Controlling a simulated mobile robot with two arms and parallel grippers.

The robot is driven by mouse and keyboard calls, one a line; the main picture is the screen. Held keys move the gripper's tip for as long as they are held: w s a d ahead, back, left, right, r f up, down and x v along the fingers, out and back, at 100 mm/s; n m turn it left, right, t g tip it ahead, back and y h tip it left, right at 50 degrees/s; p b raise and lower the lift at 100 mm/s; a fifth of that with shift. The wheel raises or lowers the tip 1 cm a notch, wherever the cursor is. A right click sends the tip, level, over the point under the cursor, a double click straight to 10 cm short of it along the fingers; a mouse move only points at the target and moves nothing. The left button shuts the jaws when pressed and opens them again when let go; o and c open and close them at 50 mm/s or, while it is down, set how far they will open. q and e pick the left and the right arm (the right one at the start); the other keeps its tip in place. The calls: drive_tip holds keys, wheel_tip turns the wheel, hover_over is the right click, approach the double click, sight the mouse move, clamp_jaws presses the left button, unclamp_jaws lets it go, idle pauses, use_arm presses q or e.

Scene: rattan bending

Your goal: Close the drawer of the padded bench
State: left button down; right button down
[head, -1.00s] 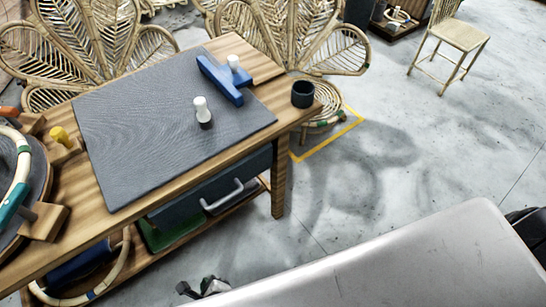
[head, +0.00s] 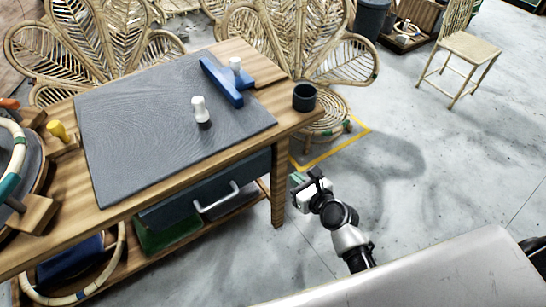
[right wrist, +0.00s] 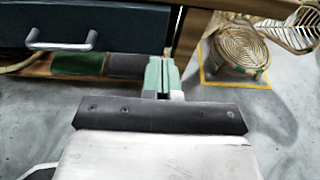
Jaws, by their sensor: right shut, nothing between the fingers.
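The bench has a striped wood top (head: 130,205) with a grey pad (head: 160,130) on it. Its dark drawer (head: 175,208), with a silver bar handle (head: 217,198), is under the front edge and seems to stand out a little; how far is hard to tell. The handle also shows at the left of the right wrist view (right wrist: 60,46). My right gripper (head: 302,181) is in front of the bench's right end, right of the near leg and apart from the handle. Its green fingertips (right wrist: 161,76) are together and empty. My left gripper is out of view.
A blue tool (head: 222,82), a white-topped peg (head: 200,108) and a black cup (head: 304,97) are on the bench. Green and dark bins (head: 165,235) sit on the shelf below. A rattan stool stands at the right end (right wrist: 240,52). The floor ahead is clear.

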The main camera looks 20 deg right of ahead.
sight(268, 152)
drive_tip(key=x, duration=0.3)
drive_tip(key=b+x, duration=0.1)
drive_tip(key=x, duration=0.7)
drive_tip(key=shift+w+r+b, duration=0.2)
drive_tip(key=shift+r+b, duration=0.1)
drive_tip(key=shift+r, duration=0.05)
drive_tip(key=shift+w+a, duration=0.25)
drive_tip(key=shift+w, duration=0.25)
drive_tip(key=shift+w, duration=0.1)
